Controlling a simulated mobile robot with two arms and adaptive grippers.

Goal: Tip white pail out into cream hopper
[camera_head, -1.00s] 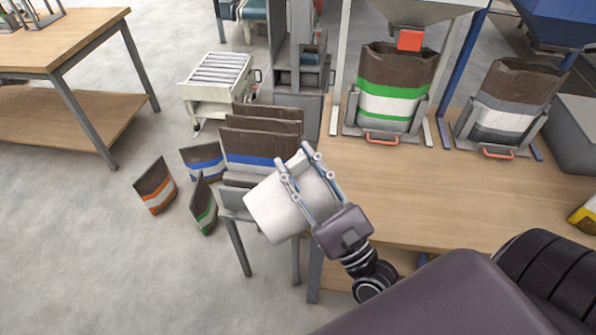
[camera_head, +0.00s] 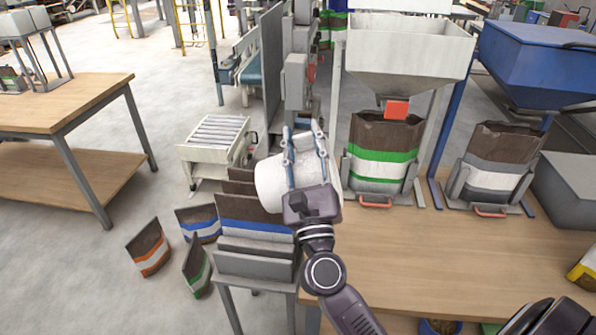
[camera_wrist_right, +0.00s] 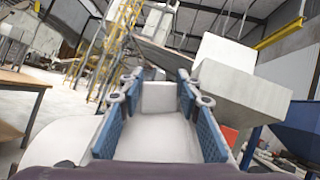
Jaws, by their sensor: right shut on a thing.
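The white pail (camera_head: 270,186) is held by my right gripper (camera_head: 304,140) above the near left corner of the wooden bench, beside the bag rack. The pail is tilted on its side, and I cannot see its contents. In the wrist view the pail (camera_wrist_right: 155,135) sits between the blue-padded fingers of the right gripper (camera_wrist_right: 160,88). The cream hopper (camera_head: 410,50) stands on a frame at the back of the bench, right of and beyond the pail, apart from it. It also shows in the wrist view (camera_wrist_right: 240,90). My left gripper is out of view.
A green-banded bag (camera_head: 384,150) stands under the cream hopper's red gate (camera_head: 396,109). A blue hopper (camera_head: 535,65) with a grey-banded bag (camera_head: 500,165) is to its right. A rack of bags (camera_head: 255,222) stands left of the bench (camera_head: 430,255). The bench's middle is clear.

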